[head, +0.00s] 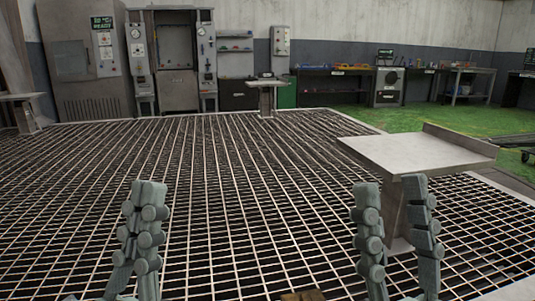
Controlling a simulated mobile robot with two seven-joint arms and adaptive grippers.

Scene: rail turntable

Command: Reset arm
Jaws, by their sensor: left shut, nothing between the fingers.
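My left gripper (149,188) points upward at the lower left of the head view. Its two fingers are together, with nothing visible between them. My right gripper (391,186) points upward at the lower right. Its fingers stand apart with an empty gap between them. In the picture, it overlaps the front of a grey metal pedestal table (410,151). No contact between them is visible. The lower parts of both arms are cut off by the bottom edge.
A metal grating floor (240,190) fills the middle and is mostly clear. Small pedestals stand at the back (266,84) and far left (22,98). Cabinets (90,60), gauge panels and workbenches (330,71) line the back wall. Green floor (420,119) lies beyond the grating at right.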

